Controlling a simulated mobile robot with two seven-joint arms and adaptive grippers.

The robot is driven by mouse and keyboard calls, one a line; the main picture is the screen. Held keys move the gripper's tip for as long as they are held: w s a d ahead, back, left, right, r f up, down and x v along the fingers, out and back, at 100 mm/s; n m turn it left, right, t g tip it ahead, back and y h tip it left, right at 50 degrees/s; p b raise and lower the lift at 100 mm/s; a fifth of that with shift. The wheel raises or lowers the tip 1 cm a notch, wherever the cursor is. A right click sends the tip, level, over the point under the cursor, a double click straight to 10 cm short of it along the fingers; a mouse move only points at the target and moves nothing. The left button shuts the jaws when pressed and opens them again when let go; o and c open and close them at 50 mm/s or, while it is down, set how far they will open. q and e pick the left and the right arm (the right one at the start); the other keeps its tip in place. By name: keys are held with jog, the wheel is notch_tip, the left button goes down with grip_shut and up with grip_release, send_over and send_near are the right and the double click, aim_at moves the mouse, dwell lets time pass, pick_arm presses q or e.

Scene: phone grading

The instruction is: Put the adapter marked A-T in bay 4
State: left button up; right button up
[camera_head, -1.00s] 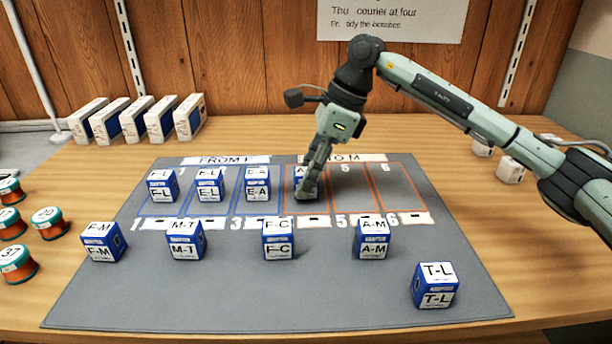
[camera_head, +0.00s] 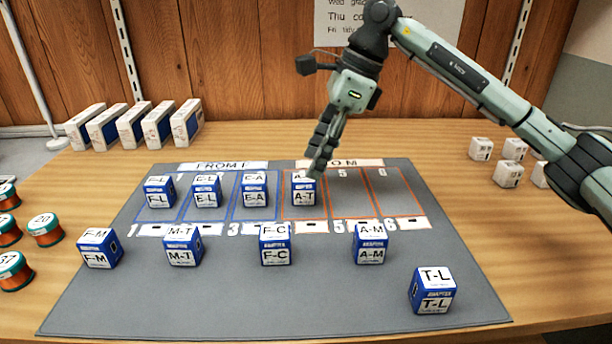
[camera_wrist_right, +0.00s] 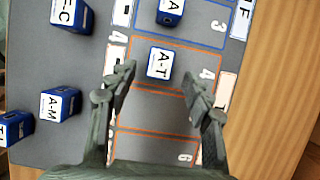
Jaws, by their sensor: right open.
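The adapter marked A-T (camera_head: 303,191) is a small blue and white cube standing in bay 4 (camera_head: 310,212), the first orange-outlined bay. It also shows in the right wrist view (camera_wrist_right: 163,65), inside the orange outline beside the number 4. My right gripper (camera_head: 316,170) is just above and behind the A-T adapter in the head view. Its fingers are spread and empty in the right wrist view (camera_wrist_right: 162,88), with the adapter beyond them and apart. One finger covers part of the adapter's top label in the head view. My left gripper is not in view.
Adapters F-L (camera_head: 159,193), E-L (camera_head: 206,192) and E-A (camera_head: 254,191) stand in bays 1 to 3. Bays 5 and 6 (camera_head: 394,192) are empty. F-M, M-T, F-C, A-M and T-L (camera_head: 432,291) stand in front on the grey mat (camera_head: 250,305).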

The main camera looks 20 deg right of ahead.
jog(key=v, duration=0.6)
